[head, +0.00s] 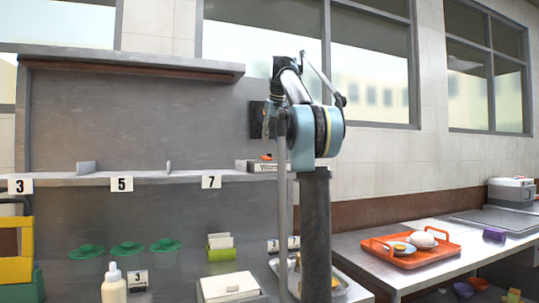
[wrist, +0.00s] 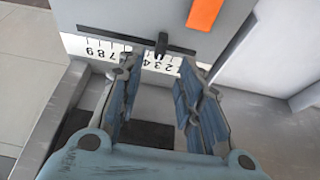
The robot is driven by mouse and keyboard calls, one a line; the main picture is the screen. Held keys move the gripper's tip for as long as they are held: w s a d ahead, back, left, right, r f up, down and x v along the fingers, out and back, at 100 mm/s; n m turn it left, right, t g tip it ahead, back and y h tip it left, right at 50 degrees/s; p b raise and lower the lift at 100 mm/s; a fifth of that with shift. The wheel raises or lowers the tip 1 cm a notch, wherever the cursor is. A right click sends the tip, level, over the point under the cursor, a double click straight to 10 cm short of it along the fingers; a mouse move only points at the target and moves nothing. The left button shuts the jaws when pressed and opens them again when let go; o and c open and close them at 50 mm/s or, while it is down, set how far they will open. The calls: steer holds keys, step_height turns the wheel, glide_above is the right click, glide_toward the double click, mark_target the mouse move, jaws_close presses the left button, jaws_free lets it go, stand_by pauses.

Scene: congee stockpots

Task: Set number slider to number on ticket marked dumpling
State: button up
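In the wrist view, a grey box carries a number slider: a black knob (wrist: 162,43) on a dark slot above a white number strip (wrist: 105,50). My gripper (wrist: 158,66) is open, its two blue fingers spread just in front of the strip. The knob lies between and slightly beyond the fingertips; I cannot tell if either touches it. The left finger hides part of the strip, so the knob's exact number is unclear. In the head view, the slider box (head: 256,166) sits on the shelf, partly behind my arm. No ticket with readable dumpling marking shows.
The shelf (head: 145,179) has number cards 3 (head: 20,185), 5 (head: 121,184) and 7 (head: 211,181). Below are green-lidded tubs (head: 127,250), a white bottle (head: 114,287) and a green card holder (head: 221,243). An orange tray (head: 425,256) stands on the right counter.

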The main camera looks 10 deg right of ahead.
steer(key=x, duration=0.7)
steer(key=shift+w+f, duration=0.1)
steer(key=shift+f, duration=0.1)
jaws_close()
